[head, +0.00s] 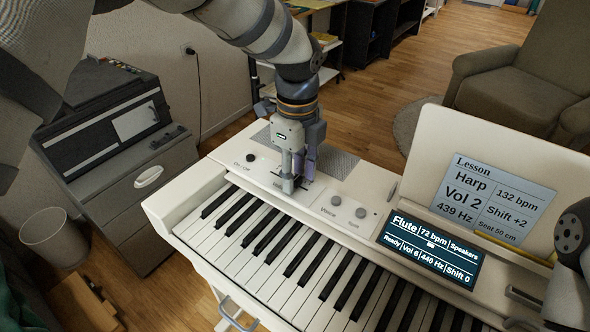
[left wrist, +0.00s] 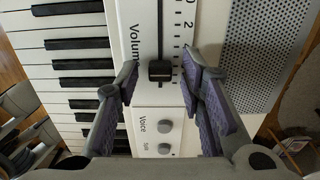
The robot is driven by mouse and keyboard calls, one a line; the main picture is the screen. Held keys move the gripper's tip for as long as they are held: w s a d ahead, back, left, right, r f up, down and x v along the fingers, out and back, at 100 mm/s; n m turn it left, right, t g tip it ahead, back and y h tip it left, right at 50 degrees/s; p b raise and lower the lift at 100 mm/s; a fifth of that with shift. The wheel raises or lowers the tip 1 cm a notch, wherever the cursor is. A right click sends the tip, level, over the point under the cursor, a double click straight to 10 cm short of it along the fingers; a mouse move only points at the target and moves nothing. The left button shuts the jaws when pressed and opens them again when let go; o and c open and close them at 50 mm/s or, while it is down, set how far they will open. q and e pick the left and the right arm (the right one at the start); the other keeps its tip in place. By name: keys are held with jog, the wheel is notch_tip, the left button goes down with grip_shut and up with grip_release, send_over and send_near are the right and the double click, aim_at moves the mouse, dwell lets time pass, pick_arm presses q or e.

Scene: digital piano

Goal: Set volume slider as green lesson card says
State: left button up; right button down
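The volume slider's black knob (left wrist: 160,70) sits in its slot beside the word Volume in the left wrist view. The marks 0 and 2 show above it; the scale beside the knob is partly covered by a finger. My left gripper (left wrist: 157,82) is open, one finger on each side of the knob, with no clear contact. In the head view my left gripper (head: 298,182) hides the slider. The lesson card (head: 490,200) looks pale blue and reads Harp, Vol 2, 439 Hz, 132 bpm, Shift +2. The display (head: 430,249) reads Flute, Vol 6.
The Voice and Split knobs (head: 361,212) are close to the gripper's right. The white keys (head: 262,270) run along the front. The music stand (head: 440,150) rises at the right. Part of my right arm shows at the right edge. A grey cabinet (head: 135,185) stands left.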

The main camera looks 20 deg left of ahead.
aim_at(297, 177)
pick_arm(q)
jog(key=shift+r, duration=0.1)
notch_tip(297, 177, up, 12)
dwell(0.5)
